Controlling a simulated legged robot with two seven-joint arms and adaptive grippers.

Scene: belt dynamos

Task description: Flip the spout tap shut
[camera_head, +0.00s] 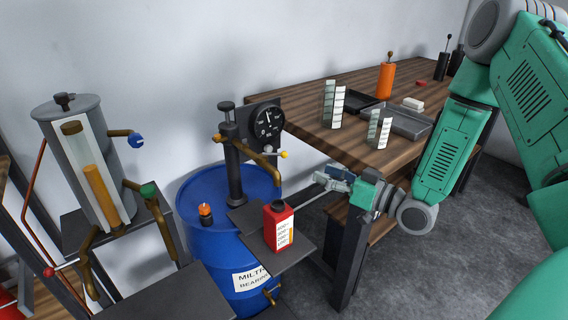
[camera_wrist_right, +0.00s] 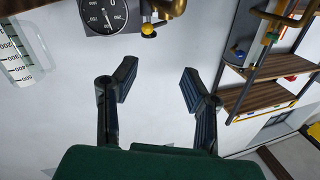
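The brass spout (camera_head: 258,156) comes off the dark pump column on the blue drum, under a round black gauge (camera_head: 267,121). Its tap has a small yellow ball knob (camera_head: 284,154), which also shows at the top of the right wrist view (camera_wrist_right: 148,31). I cannot tell whether the tap is open or shut. A red can (camera_head: 279,227) with a white scale label stands upright on a dark plate below the spout. My right gripper (camera_head: 323,181) is right of and slightly below the spout, apart from it. Its fingers (camera_wrist_right: 158,72) are spread and empty. My left gripper is not in view.
The blue drum (camera_head: 195,207) carries a small orange-topped item (camera_head: 205,210). A wooden bench (camera_head: 345,84) at right holds clear measuring cups (camera_head: 333,104), black trays (camera_head: 408,122) and an orange oil can (camera_head: 385,80). A tall glass-fronted tank (camera_head: 85,150) with brass pipes stands at left.

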